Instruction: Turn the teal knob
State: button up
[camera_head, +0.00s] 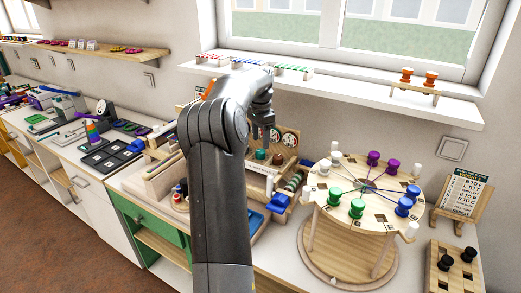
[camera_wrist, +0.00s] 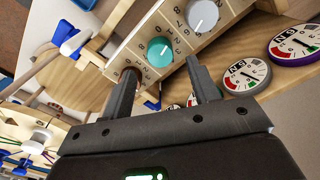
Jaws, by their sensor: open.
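The teal knob (camera_wrist: 160,52) is round with a white pointer line and sits on a light wooden panel with printed digits. In the head view the teal knob (camera_head: 261,154) shows just below my gripper (camera_head: 263,131). In the wrist view my gripper (camera_wrist: 161,72) is open. Its two fingertips stand on either side of the teal knob's near edge, with nothing between them. I cannot tell whether either finger touches the knob. A grey knob (camera_wrist: 203,15) sits beside it on the same panel.
Round dials (camera_wrist: 246,75) lie right of the panel. Blue clamps (camera_wrist: 70,38) are at the left. In the head view a round wooden table with coloured spools (camera_head: 335,211) stands to the right, and a card stand (camera_head: 463,195) is beyond it. My arm hides part of the bench.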

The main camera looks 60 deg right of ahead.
aim_at(260, 151)
notch_tip(260, 151, down, 5)
dwell(0.3)
jog(key=c, duration=1)
jog(key=shift+o, duration=0.2)
jog(key=shift+n, duration=0.4)
jog(key=n, duration=0.6)
